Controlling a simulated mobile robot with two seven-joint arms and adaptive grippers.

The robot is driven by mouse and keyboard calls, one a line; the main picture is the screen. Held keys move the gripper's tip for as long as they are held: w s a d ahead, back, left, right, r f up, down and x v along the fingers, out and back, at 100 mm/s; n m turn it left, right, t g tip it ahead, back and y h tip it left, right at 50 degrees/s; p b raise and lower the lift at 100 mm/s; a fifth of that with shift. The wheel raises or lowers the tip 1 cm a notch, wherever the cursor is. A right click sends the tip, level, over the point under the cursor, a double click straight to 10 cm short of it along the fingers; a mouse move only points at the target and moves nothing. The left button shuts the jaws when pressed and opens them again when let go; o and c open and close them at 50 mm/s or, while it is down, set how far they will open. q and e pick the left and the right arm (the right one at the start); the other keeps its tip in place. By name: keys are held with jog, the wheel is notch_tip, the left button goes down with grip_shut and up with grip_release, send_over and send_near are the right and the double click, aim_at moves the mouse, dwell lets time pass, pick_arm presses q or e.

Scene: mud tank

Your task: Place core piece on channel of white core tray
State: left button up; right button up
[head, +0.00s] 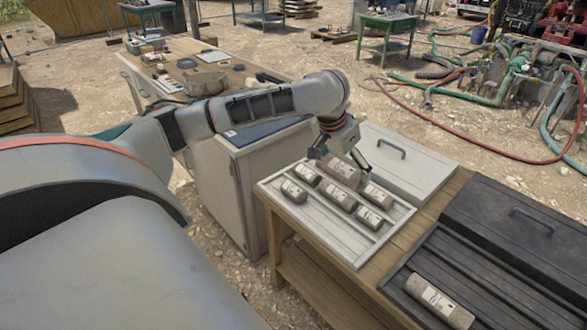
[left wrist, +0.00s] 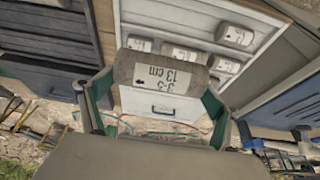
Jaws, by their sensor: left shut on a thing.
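My left gripper (head: 341,158) is shut on a grey-brown core piece (head: 345,173), above the back part of the white core tray (head: 349,257). In the left wrist view the piece (left wrist: 160,73) lies across between the fingers, its label reading "3-5 13 cm". I cannot tell whether it touches the tray. Several labelled core pieces lie in the tray's channels, among them one at the left (head: 293,191), one in the middle (head: 337,195) and one nearer the front (head: 370,217). The front channels look bare. My right gripper is not in view.
The tray's white lid (head: 405,160) with a handle lies behind it. To the right, a dark tray (head: 490,290) holds a longer core piece (head: 440,301), with a dark lid (head: 520,225) behind. A grey cabinet (head: 235,190) stands left of the wooden bench (head: 325,290).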

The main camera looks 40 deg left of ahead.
pick_arm(q)
jog(key=shift+s+a+r, duration=0.1)
jog(key=shift+s+a, duration=0.05)
jog(key=shift+a, duration=0.15)
jog(key=shift+s+a, duration=0.15)
notch_tip(320, 180, down, 20)
jog(key=b, duration=0.6)
